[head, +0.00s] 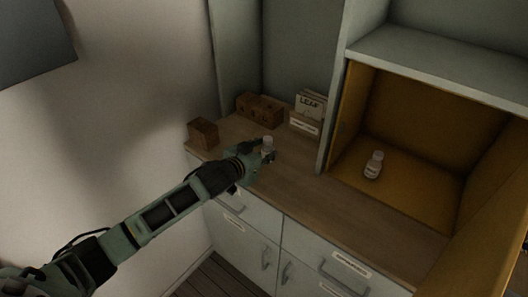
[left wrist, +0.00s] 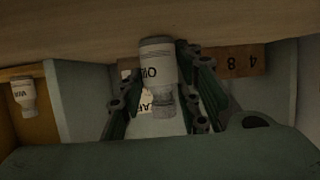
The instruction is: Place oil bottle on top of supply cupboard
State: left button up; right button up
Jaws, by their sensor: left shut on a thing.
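The oil bottle (head: 267,144) is small and white, with a cap and a label reading OIL in the left wrist view (left wrist: 157,65). My left gripper (head: 266,155) is shut on it, with a finger on each side. The bottle is upright at the left part of the wooden top (head: 300,190) of the pale drawer cupboard. In the left wrist view, which is upside down, its base is close to the wood. I cannot tell whether it touches. My right gripper is not in view.
A second white bottle (head: 374,165) stands in the yellow-lined open compartment (head: 410,188) at right. Brown boxes (head: 203,134) (head: 259,108) and a holder labelled LEAF (head: 311,104) stand at the back left. The front wooden strip is clear.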

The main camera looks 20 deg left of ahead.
pick_arm(q)
jog(key=shift+f, duration=0.15)
jog(key=o, duration=1.2)
jog(key=shift+r, duration=0.3)
jog(key=shift+s, duration=0.3)
jog(key=b+v, duration=0.1)
jog(key=v, duration=1)
jog(key=shift+s, duration=0.2)
jog(key=shift+a, duration=0.1)
